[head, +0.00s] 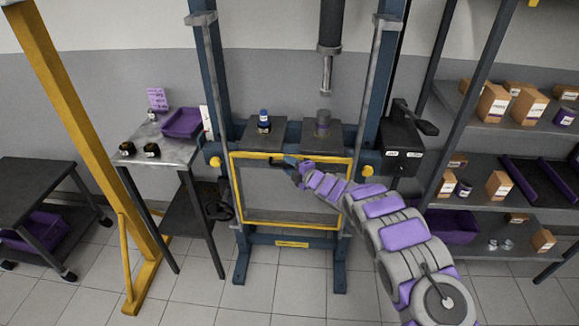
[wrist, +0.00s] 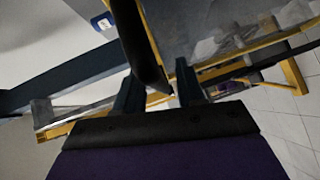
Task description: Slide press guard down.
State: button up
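The press guard (head: 238,190) is a yellow-edged, see-through panel. In the head view it sits low on the blue press frame, below the press bed. A black bar, possibly the guard's handle (wrist: 138,45), reaches down to between the fingertips, with a yellow edge (wrist: 158,98) just behind. I cannot tell whether a finger touches the bar.
The press ram (head: 327,75) hangs above the bed, where a blue-capped part (head: 264,120) and a grey cylinder (head: 323,122) stand. A side table (head: 175,152) with a purple bin (head: 183,122) is at left. Shelves with boxes (head: 497,103) are at right. Tiled floor in front is clear.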

jog(key=p+v, duration=0.3)
jog(key=v, duration=1.4)
jog(key=shift+s+d, duration=0.1)
